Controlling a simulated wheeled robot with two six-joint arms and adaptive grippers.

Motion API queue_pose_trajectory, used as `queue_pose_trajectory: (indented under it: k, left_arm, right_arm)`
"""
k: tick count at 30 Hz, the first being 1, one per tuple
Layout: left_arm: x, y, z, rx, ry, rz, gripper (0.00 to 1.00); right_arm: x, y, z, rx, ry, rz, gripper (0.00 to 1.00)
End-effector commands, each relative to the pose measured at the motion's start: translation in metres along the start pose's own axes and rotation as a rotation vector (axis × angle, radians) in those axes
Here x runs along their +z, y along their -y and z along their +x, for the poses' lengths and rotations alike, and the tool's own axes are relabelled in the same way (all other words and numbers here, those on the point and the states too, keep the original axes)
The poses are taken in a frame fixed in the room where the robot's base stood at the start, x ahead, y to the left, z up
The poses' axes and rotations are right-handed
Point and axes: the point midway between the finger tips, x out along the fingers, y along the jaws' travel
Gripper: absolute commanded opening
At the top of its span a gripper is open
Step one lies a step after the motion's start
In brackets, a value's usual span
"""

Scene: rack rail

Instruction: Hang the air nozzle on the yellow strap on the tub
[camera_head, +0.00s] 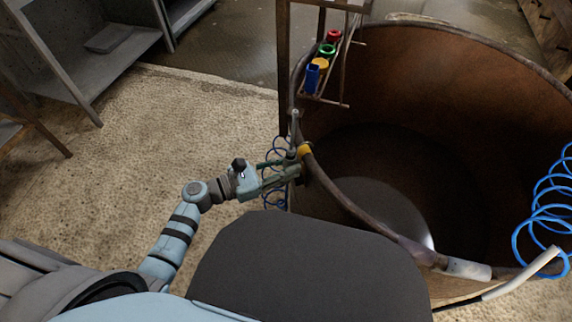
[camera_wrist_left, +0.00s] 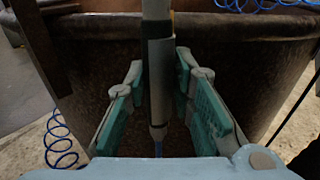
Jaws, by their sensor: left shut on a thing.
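The air nozzle (camera_head: 295,123) is a slim grey upright tube by the near left rim of the tub (camera_head: 440,100). It also shows in the left wrist view (camera_wrist_left: 160,75), between green-padded fingers, with a blue hose at its lower end. My left gripper (camera_head: 287,166) is shut on it. The yellow strap (camera_head: 305,150) is wrapped on the tub's rim, just right of the nozzle and close to the fingertips. I cannot tell whether nozzle and strap touch. The strap is not clear in the wrist view. My right gripper is out of view.
A blue coiled hose (camera_head: 276,148) hangs behind my left gripper. A rack rail (camera_head: 350,50) with red, green, yellow and blue pieces stands over the tub's left rim. A pale wrap (camera_head: 465,268), a white wand (camera_head: 520,275) and another blue coil (camera_head: 540,225) are at right.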

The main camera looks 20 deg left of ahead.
Motion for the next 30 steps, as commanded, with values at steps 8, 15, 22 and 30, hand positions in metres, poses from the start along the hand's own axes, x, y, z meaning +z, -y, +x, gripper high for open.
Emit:
queue_pose_trajectory:
  k: [8, 15, 22, 30]
  left_arm:
    - [-0.001, 0.0, 0.0, 0.0, 0.001, 0.0, 0.0]
    - [-0.009, 0.0, 0.001, 0.0, 0.001, -0.001, 0.0]
    - [-0.017, 0.0, 0.001, 0.0, 0.001, -0.001, 0.0]
    - [-0.016, 0.0, 0.001, 0.0, 0.001, 0.0, 0.37]
  right_arm:
    - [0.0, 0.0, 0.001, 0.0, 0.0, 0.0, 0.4]
    - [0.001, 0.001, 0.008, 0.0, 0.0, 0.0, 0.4]
    - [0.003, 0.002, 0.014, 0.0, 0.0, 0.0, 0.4]
    - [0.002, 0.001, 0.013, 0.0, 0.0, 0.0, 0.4]
